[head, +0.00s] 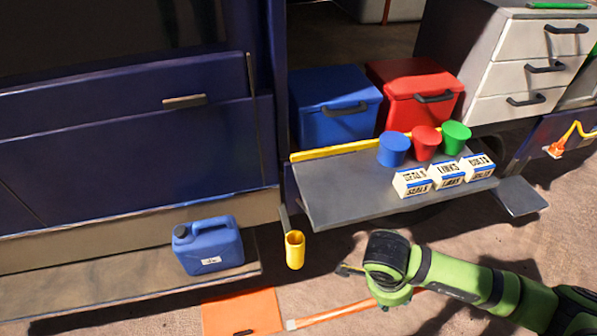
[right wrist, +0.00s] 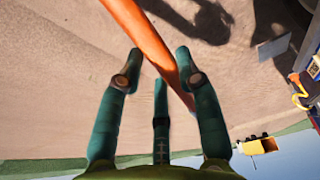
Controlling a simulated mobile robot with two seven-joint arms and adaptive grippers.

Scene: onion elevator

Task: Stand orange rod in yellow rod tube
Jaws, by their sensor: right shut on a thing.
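The yellow rod tube (head: 295,252) hangs upright below the left front corner of the grey shelf, its open mouth facing up. The orange rod (head: 340,312) reaches left from my right gripper (head: 388,294), below and to the right of the tube and apart from it. Its pale end is near an orange panel; I cannot tell its height above the ground. In the right wrist view the orange rod (right wrist: 145,35) runs slantwise between the fingers of my right gripper (right wrist: 157,65), which is shut on it. My left gripper is not in view.
The grey shelf (head: 345,200) holds blue, red and green cups and labelled boxes (head: 412,184). A blue jerrycan (head: 208,246) stands on a step at left. The orange panel (head: 242,313) is low at front. Dirt ground (head: 450,232) is open right of the tube.

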